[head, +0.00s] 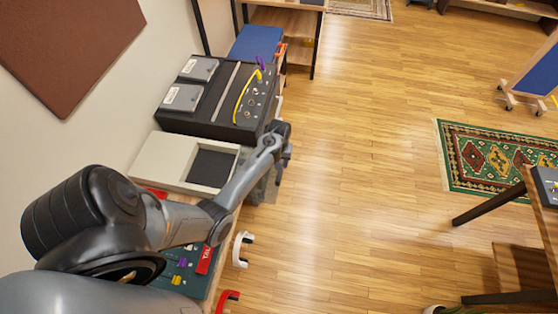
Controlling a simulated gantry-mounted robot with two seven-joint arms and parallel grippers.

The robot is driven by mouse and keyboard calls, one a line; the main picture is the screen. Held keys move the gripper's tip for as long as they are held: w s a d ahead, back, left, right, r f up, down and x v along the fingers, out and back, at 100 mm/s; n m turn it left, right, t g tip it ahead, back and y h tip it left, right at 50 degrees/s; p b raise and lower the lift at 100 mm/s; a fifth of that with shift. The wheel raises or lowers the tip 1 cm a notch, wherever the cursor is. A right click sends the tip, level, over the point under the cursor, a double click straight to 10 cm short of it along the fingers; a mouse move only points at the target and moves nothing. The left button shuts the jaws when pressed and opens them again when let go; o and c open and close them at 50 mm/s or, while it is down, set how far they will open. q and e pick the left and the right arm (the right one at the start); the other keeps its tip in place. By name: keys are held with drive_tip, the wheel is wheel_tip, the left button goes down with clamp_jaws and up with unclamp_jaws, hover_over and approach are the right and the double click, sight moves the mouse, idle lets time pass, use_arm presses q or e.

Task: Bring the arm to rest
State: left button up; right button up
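My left arm comes in from the lower left and reaches over the bench toward the black amp unit. My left gripper (267,186) is at the end of the arm, beside the bench's right edge and next to the pale tray. It points down. Its fingertips are small and partly hidden by the wrist, so I cannot tell whether it is open or shut. I see nothing clearly held in it. My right gripper is not in view.
A black amp unit (217,98) with a yellow cable (243,97) stands beyond a pale tray (168,158) with a dark inset. A green board (204,278) with a red tag (206,260) lies nearer. White (240,250) and red hooks (228,298) stick out at the bench edge. Wooden floor (350,170) is open to the right.

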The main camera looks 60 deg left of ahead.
use_arm(q)
drive_tip(key=s+d+m+g+y+p, duration=0.2)
drive_tip(key=s+d+m+p, duration=0.3)
drive_tip(key=s, duration=1.1)
drive_tip(key=d+r+m+t+h+p, duration=0.1)
drive_tip(key=d+r+m+t, duration=0.4)
drive_tip(key=d+r, duration=1.6)
drive_tip(key=shift+w+d+r+m+t+h, duration=0.15)
drive_tip(key=shift+d+r+m+t+h, duration=0.15)
drive_tip(key=shift+r+m+h, duration=0.4)
drive_tip(key=shift+f, duration=0.2)
